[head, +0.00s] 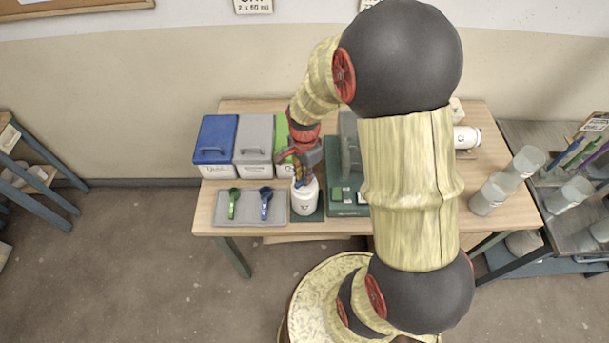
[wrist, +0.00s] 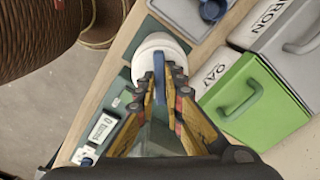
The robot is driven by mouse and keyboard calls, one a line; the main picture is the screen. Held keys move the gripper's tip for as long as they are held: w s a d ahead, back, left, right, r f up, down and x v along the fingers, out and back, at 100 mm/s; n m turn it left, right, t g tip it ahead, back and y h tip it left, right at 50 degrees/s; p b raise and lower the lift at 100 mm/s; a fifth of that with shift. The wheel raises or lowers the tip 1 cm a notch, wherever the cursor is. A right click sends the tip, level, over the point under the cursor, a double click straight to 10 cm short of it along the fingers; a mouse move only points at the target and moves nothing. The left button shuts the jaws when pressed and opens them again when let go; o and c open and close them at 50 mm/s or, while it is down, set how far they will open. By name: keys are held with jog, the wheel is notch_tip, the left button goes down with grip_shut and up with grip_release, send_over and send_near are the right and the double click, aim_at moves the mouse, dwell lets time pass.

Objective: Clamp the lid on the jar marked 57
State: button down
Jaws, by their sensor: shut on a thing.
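A white jar with a white lid (head: 305,198) stands upright on a dark green mat at the table's front. The wrist view shows its round white top (wrist: 160,48). My gripper (head: 301,180) points down over the jar; its fingers (wrist: 166,82) are shut on a narrow blue clamp-like piece (wrist: 158,72) at the lid's near edge. I cannot tell whether the piece touches the lid. The fingers hide part of the piece and lid. The jar's marking is too small to read.
Blue (head: 215,140), grey (head: 254,140) and green (wrist: 252,100) bins stand behind. A green scale (wrist: 103,127) is beside the jar. Another white jar (head: 466,137) is at the back right.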

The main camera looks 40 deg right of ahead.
jog(key=shift+s+f, duration=0.1)
jog(key=shift+f, duration=0.05)
jog(key=m, duration=0.4)
jog(key=shift+f, duration=0.1)
jog(key=shift+s+a, duration=0.1)
jog(key=c, duration=1.8)
grip_release()
jog(key=shift+w, duration=0.2)
notch_tip(320, 180, up, 12)
